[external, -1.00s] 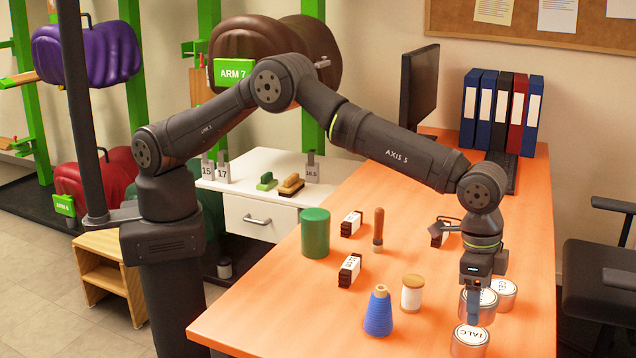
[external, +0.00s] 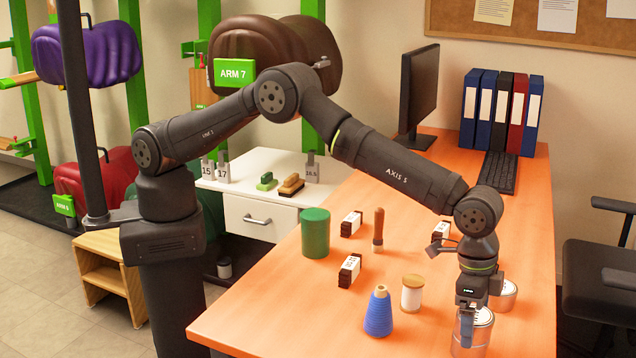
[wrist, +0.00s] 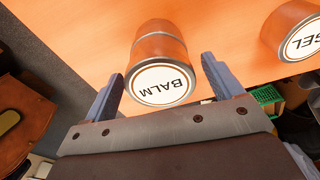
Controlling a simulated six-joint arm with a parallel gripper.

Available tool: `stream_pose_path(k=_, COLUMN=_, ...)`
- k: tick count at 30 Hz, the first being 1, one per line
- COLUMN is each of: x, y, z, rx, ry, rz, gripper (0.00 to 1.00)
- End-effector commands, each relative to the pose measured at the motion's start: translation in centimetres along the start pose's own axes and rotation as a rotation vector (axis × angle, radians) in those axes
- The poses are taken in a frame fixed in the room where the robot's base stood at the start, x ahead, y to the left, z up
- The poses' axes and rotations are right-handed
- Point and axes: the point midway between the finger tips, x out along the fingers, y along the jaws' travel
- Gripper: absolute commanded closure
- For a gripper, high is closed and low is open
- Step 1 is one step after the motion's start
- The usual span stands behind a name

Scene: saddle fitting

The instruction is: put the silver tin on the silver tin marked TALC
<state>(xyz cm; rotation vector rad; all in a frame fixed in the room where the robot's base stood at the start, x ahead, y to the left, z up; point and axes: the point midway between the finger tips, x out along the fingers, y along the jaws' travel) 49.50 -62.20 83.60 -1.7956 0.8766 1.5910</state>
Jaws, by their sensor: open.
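A silver tin with a lid marked BALM (wrist: 162,82) is in the wrist view, between the two grey fingers of my gripper (wrist: 162,68). The fingers are open, with a gap on each side of the tin. A second silver tin body (wrist: 160,45) shows beyond it, in line, so BALM appears stacked on it. In the external view my gripper (external: 467,328) is low at the front right, partly in front of the stacked tins (external: 483,332). The TALC mark is hidden; by place, the lower tin is the TALC one.
A GEL tin (wrist: 303,40) stands close by, partly behind my wrist in the external view (external: 505,297). The table's right edge is near.

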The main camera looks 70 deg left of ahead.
Motion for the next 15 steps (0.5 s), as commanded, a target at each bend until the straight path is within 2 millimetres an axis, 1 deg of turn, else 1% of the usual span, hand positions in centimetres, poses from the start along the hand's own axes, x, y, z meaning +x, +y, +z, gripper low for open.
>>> stream_pose_path(k=4, x=-0.4, y=0.0, z=-0.1, rx=0.0, ry=0.001, rz=0.0, gripper=0.15)
stream_pose_path(k=7, x=-1.6, y=0.0, z=-0.1, rx=0.0, ry=0.004, rz=0.0, gripper=0.15)
stream_pose_path(k=11, x=-4.2, y=0.0, z=-0.2, rx=0.0, ry=0.005, rz=0.0, gripper=0.15)
stream_pose_path(k=15, x=-7.3, y=0.0, z=-0.1, rx=-0.001, ry=0.004, rz=-0.001, gripper=0.15)
